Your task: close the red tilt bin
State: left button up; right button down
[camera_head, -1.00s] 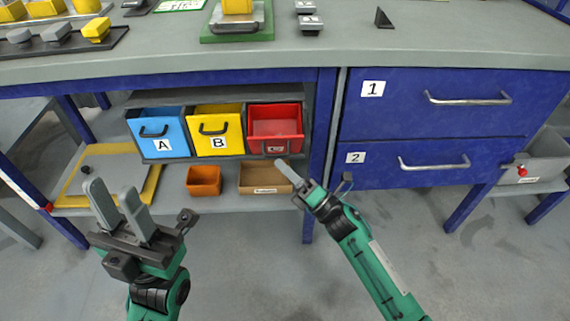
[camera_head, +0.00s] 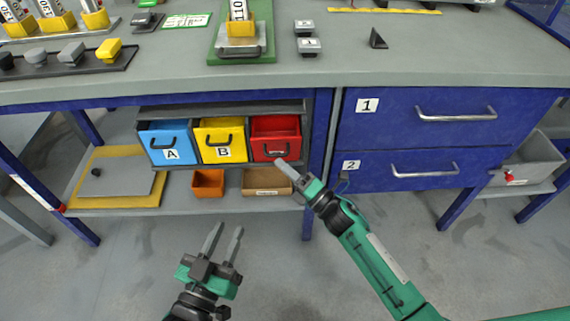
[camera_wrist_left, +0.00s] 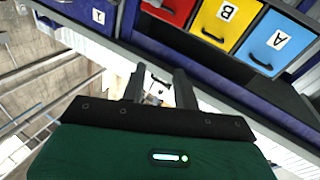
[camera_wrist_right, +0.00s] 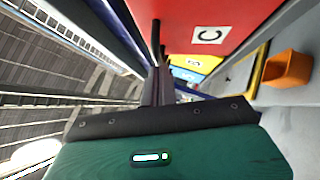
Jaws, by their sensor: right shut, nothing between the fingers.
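The red tilt bin (camera_head: 275,127) is the rightmost of three bins under the table. Its handle sits lower than on its neighbours and its front leans out; how far is hard to tell. Its front with a C label fills the top of the right wrist view (camera_wrist_right: 235,15), and it also shows in the left wrist view (camera_wrist_left: 172,10). My right gripper (camera_head: 281,164) is shut and empty, its tips just below the red bin's front edge; contact cannot be told. My left gripper (camera_head: 227,232) is open and empty, low in front of the shelf.
The blue bin A (camera_head: 158,132) and yellow bin B (camera_head: 213,130) stand left of the red one. An orange box (camera_head: 208,184) and a cardboard box (camera_head: 258,181) sit on the shelf below. Blue drawers (camera_head: 385,135) are at right. The floor in front is clear.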

aim_at(272, 142)
pick_arm(q)
jog(key=s+d+f+g+p, duration=0.1)
jog(key=s+f+g+p, duration=0.1)
jog(key=s+f+g, duration=0.4)
pick_arm(e)
jog(key=w+r+m+h+p, duration=0.2)
jog(key=p, duration=0.4)
jog(key=shift+w+r+m+g, duration=0.1)
jog(key=shift+r+m+g, duration=0.2)
jog(key=shift+g, duration=0.1)
pick_arm(q)
jog(key=s+a+f+g+y+p, duration=0.1)
jog(key=a+f+g+y, duration=0.1)
jog(key=a, duration=0.4)
jog(key=s+a+f+g+y, duration=0.2)
jog(key=a+g+y, duration=0.2)
jog(key=a+g, duration=0.2)
jog(key=shift+p, duration=0.4)
pick_arm(e)
jog(key=shift+w+r+m, duration=0.1)
jog(key=shift+w+m, duration=0.2)
